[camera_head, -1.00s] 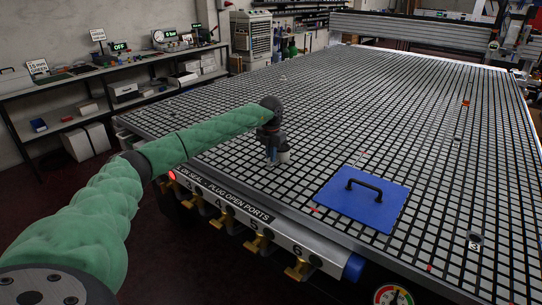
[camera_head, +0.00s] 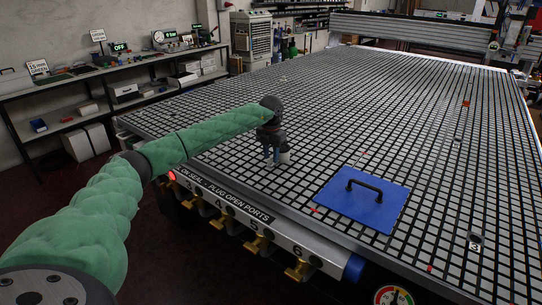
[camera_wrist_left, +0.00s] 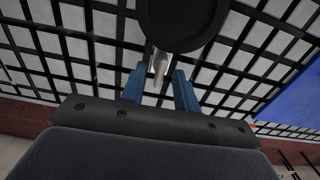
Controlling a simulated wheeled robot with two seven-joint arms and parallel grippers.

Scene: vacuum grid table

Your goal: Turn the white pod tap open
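The white pod (camera_head: 285,157) stands on the grid table just behind my left gripper (camera_head: 271,163), which hides much of it. In the left wrist view, a round black disc (camera_wrist_left: 183,18) fills the top middle, and a pale tap lever (camera_wrist_left: 159,64) sticks out below it. The blue fingers of my left gripper (camera_wrist_left: 158,76) lie on either side of the lever, with gaps showing, so the gripper is open around it. Whether either finger touches the lever cannot be told. My right gripper is not in view.
A blue plate with a black handle (camera_head: 362,198) lies on the grid table (camera_head: 390,100) to the right. Brass valves (camera_head: 258,243) line the table's front edge, with a gauge (camera_head: 393,296) at the bottom. The grid beyond the pod is largely clear.

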